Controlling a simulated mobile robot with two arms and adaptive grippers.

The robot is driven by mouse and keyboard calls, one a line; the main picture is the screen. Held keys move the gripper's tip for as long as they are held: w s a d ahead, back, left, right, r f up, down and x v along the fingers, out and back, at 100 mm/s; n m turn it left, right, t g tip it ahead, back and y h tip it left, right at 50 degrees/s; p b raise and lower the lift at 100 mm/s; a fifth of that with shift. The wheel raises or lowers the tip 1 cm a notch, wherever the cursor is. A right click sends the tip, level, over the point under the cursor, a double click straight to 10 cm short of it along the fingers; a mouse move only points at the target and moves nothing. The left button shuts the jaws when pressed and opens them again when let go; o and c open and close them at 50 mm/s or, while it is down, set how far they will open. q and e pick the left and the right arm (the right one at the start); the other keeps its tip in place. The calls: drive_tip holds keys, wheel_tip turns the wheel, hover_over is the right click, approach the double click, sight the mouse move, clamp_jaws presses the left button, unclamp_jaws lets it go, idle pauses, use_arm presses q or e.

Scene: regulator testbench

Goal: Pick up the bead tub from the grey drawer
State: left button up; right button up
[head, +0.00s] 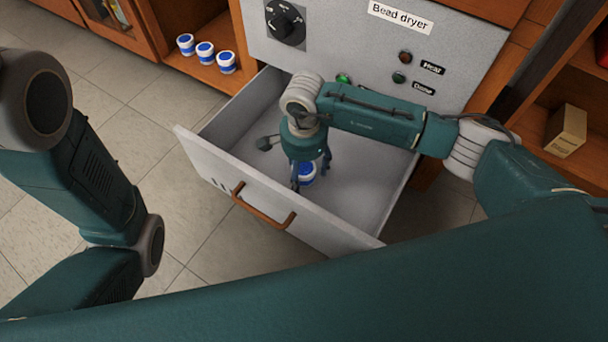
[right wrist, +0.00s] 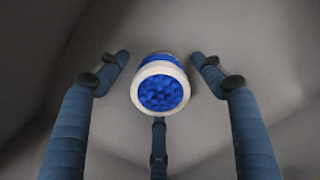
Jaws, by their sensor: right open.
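The bead tub (head: 307,174), white with a blue band, stands in the open grey drawer (head: 208,165) of the bead dryer. In the right wrist view the tub (right wrist: 160,90) shows its white rim and blue beads from above. My right gripper (head: 308,183) points down into the drawer over the tub, partly hiding it. Its fingers (right wrist: 160,75) are open, spread to the left, right and below the tub in the wrist view, with visible gaps. My left arm shows at the left of the head view, but its gripper is out of view.
The bead dryer panel (head: 340,45) with a knob (head: 286,22) and buttons rises behind the drawer. The drawer has a brown handle (head: 262,207). Three similar tubs (head: 205,52) stand on a wooden shelf at upper left. A cardboard box (head: 566,130) sits on the right shelf.

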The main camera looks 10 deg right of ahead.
drive_tip(key=shift+r, duration=0.1)
drive_tip(key=c, duration=1.3)
